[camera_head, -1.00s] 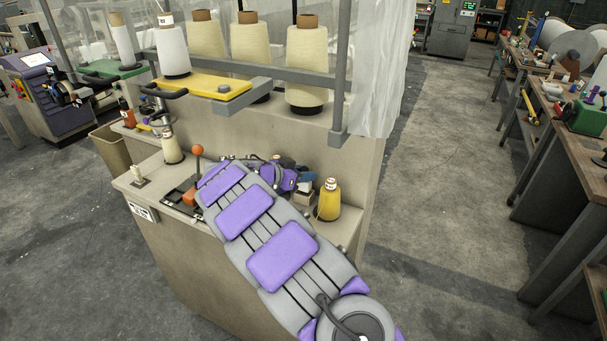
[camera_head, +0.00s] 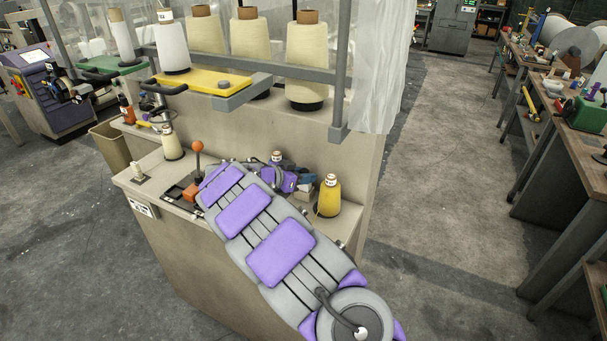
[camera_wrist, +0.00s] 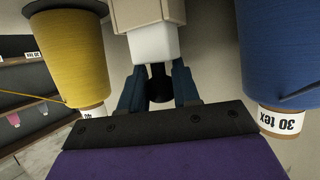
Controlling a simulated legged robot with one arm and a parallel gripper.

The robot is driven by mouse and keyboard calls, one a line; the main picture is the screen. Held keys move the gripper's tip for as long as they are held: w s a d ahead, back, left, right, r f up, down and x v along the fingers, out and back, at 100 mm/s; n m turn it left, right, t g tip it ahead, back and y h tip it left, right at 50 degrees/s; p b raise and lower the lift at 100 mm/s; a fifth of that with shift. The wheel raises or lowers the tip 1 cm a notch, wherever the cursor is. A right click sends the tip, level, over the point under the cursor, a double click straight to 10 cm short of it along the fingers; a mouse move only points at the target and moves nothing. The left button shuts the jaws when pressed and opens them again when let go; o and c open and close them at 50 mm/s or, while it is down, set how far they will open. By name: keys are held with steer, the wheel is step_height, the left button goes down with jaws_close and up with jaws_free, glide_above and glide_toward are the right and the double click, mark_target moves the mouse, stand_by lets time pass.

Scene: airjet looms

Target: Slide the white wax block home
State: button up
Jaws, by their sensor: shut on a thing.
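The white wax block (camera_wrist: 153,43) shows at the top centre of the wrist view, its upper end against or inside a beige holder (camera_wrist: 147,11). My gripper (camera_wrist: 158,66) has its two blue fingers at the block's near end and is shut on it. How far the block sits inside the holder cannot be told. In the head view my gripper (camera_head: 306,180) is small and partly hidden by my purple and grey arm. The beige holder (camera_head: 303,194) shows just below it, and the white block cannot be made out there.
A yellow yarn cone (camera_wrist: 74,55) stands close left of the fingers in the wrist view, and a blue cone (camera_wrist: 278,50) close right. The yellow cone also shows in the head view (camera_head: 328,201). An orange-knobbed lever (camera_head: 198,160) stands on the beige ledge (camera_head: 150,168).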

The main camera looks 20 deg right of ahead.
steer(key=shift+f, duration=0.95)
steer(key=o, duration=1.1)
